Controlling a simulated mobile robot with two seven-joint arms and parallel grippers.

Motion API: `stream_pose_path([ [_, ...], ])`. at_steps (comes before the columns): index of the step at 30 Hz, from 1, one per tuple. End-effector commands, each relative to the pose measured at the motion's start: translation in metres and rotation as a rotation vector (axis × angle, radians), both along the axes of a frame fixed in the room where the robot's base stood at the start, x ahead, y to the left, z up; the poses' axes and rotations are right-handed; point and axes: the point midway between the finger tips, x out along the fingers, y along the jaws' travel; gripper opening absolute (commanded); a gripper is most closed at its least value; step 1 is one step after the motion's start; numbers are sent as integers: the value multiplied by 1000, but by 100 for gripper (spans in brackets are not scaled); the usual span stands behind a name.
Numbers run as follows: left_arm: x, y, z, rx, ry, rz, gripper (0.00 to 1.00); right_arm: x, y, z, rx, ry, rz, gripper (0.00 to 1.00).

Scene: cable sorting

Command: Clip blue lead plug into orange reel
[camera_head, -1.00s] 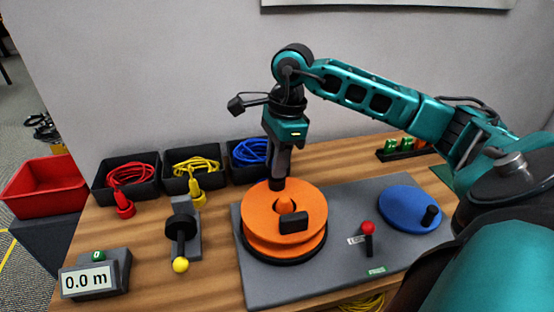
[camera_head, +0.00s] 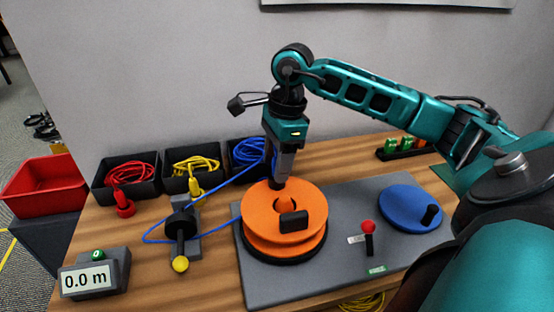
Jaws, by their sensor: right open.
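My right gripper (camera_head: 277,183) points down at the back rim of the orange reel (camera_head: 259,217); its jaws are open, though the fingers are seen edge-on. The reel lies flat, with a hub in its middle and a dark block on its front side. A blue lead (camera_head: 218,184) runs from beside the gripper down-left to a loop left of the black-wheeled device (camera_head: 180,225), then back right towards the reel. I cannot make out its plug or whether it touches the reel. Coiled blue cable (camera_head: 249,151) sits in the rear bin, partly behind the gripper. My left gripper is not in view.
Bins of red cable (camera_head: 130,172) and yellow cable (camera_head: 196,164) stand at the back left. A display reading 0.0 m (camera_head: 88,281) is at front left. A red-knobbed lever (camera_head: 368,230) and a blue crank disc (camera_head: 408,207) are on the grey plate (camera_head: 337,235).

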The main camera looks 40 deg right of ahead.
Motion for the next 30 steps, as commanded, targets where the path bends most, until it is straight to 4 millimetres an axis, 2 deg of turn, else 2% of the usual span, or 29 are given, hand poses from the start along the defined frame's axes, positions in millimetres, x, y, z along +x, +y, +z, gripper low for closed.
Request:
stream_pose_path([
  [5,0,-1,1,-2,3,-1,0,0,0,2,-1,-2,0,52],
  [8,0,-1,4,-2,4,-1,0,0,-2,16,-1,-6,-2,52],
  [18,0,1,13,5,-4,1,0,-4,-12,91,0,-6,-1,52],
  [21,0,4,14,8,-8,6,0,-5,-15,107,0,-5,0,52],
  [25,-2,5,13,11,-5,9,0,-6,-17,122,0,-2,0,52],
  [30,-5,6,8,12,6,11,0,-7,-18,128,0,1,1,52],
])
